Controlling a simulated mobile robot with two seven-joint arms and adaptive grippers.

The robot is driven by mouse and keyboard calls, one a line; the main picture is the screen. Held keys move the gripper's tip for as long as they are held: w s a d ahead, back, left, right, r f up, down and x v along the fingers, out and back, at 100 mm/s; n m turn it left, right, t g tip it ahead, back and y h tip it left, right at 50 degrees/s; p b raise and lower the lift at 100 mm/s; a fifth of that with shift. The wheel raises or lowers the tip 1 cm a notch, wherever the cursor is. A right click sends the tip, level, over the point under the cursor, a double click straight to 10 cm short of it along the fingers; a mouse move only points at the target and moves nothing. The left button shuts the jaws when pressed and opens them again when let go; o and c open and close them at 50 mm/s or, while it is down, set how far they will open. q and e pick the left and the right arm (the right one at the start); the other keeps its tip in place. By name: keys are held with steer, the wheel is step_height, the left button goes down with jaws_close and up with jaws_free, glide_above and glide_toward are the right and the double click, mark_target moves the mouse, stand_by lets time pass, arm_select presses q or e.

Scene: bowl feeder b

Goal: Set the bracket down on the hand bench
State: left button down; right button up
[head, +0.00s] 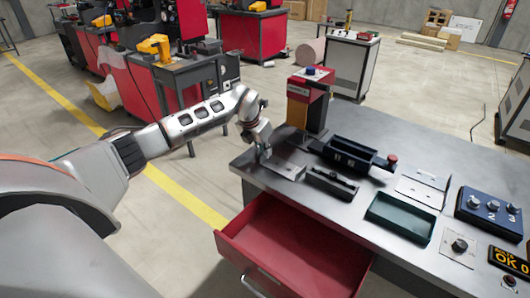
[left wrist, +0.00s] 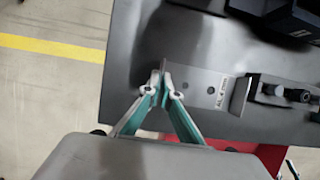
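The bracket (head: 287,171) is a light grey bent metal plate at the near left corner of the hand bench (head: 262,178). In the left wrist view, the bracket (left wrist: 203,88) shows its flat face with holes and a small printed label, and an upturned edge at the left. My left gripper (head: 264,154) is above the bracket's left end. In the left wrist view, its fingertips (left wrist: 163,84) close in on either side of that edge and pinch it. The flat part lies at or very near the bench top; I cannot tell if it touches. My right gripper is not in view.
A black bar fixture (head: 331,183) stands just right of the bracket. A green tray (head: 400,218) and another metal plate (head: 421,190) lie right. A red drawer (head: 290,250) stands open below.

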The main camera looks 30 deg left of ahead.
arm_select(q)
steer(key=shift+f, duration=0.1)
steer(key=c, duration=2.3)
jaws_free()
steer(key=shift+s+r, duration=0.1)
steer(key=shift+r, duration=0.35)
steer(key=v, duration=1.1)
steer(key=shift+s, duration=0.15)
